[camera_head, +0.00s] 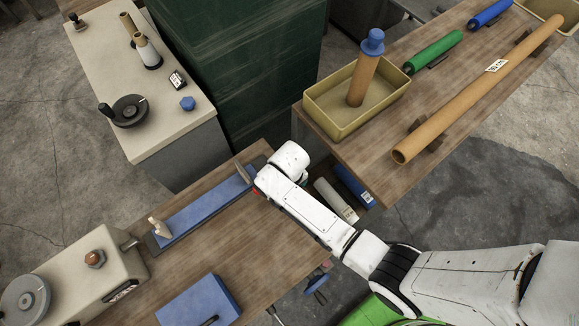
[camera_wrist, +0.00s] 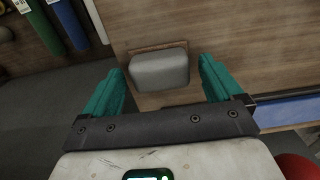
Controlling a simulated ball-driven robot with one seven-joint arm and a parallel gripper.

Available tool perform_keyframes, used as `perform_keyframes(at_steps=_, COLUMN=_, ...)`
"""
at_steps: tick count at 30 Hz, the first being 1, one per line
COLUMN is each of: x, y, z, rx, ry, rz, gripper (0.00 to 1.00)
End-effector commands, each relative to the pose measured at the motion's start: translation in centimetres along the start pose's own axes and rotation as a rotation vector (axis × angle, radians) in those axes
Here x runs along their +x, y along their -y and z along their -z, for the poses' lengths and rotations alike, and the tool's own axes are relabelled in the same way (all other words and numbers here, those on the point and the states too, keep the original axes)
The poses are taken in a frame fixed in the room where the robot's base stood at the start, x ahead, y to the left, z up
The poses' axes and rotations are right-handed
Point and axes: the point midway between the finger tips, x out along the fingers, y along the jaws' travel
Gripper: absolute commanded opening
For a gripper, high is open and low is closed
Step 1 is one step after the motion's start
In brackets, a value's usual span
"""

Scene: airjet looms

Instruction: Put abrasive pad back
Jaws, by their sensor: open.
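A grey rounded block (camera_wrist: 160,71), which looks like the abrasive pad, sits in a shallow wooden recess or frame on a brown wooden surface in the wrist view. My gripper (camera_wrist: 162,66) is open, with one teal finger to the left of the block and one to the right. Gaps show between the fingers and the block, and nothing is held. I cannot tell the height of the fingertips above the surface. In the head view my white arm reaches over the right edge of the lower wooden bench (camera_head: 245,255), and its wrist hides the gripper and the block.
A blue strip (camera_head: 203,208) with upright pieces at its ends lies on the bench, left of my wrist. A blue block (camera_head: 198,302) lies nearer. A tray (camera_head: 340,127) with a brown tube stands on the right table. Rolls (camera_head: 336,200) lie below.

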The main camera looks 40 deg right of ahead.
Motion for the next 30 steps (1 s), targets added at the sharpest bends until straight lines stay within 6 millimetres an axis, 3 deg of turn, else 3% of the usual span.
perform_keyframes(at_steps=8, x=-2.1, y=0.0, z=0.1, rx=0.0, ry=-0.002, rz=0.0, gripper=0.93)
perform_keyframes(at_steps=21, x=-10.4, y=0.0, z=0.1, rx=0.0, ry=-0.003, rz=0.001, gripper=0.93)
perform_keyframes(at_steps=30, x=-12.3, y=0.0, z=0.0, rx=0.0, ry=0.0, rz=0.0, gripper=0.93)
